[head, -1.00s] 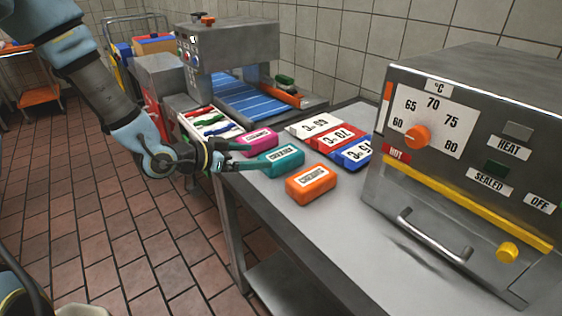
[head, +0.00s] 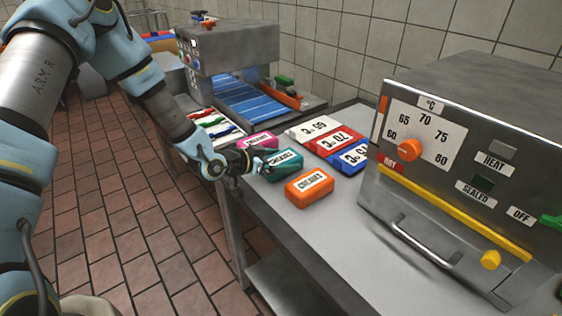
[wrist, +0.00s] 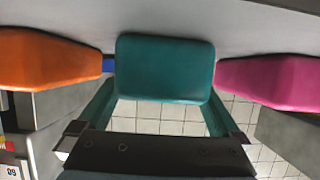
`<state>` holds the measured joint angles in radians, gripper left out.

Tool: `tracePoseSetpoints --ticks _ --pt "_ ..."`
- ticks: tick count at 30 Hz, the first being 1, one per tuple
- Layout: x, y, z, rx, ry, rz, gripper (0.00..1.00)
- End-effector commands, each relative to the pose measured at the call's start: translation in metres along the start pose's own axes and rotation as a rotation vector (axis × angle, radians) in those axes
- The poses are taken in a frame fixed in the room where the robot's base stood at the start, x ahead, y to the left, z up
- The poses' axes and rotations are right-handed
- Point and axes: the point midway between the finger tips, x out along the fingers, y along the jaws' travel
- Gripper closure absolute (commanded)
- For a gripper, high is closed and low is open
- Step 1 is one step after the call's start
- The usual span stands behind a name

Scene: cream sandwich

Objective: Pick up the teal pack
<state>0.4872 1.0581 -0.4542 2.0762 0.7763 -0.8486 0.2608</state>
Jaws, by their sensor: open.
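The teal pack (head: 284,164) lies on the metal table between a pink pack (head: 258,141) and an orange pack (head: 309,187). My gripper (head: 262,165) is at the near left end of the teal pack, low over the table edge. In the wrist view the teal pack (wrist: 165,68) is centred ahead, and my open gripper (wrist: 160,108) has one teal-coloured finger at each side of its lower part. Whether the fingers touch it I cannot tell. The orange pack (wrist: 45,60) and the pink pack (wrist: 275,82) flank it there.
Number cards, white (head: 312,129), red (head: 335,141) and blue (head: 350,158), lie behind the packs. A metal heating unit (head: 455,140) with a dial and a handle stands on the right. A machine with a blue belt (head: 243,100) stands at the back.

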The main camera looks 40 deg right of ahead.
Motion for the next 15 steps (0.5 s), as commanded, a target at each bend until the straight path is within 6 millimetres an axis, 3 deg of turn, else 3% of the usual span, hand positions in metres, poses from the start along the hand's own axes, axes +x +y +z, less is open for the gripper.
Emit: tracePoseSetpoints --ticks 5,15 --pt "0.0 0.0001 0.0005 0.0 0.0 0.0 0.02" --pt "-0.0003 0.0001 0.0004 0.0 0.0 0.0 0.41"
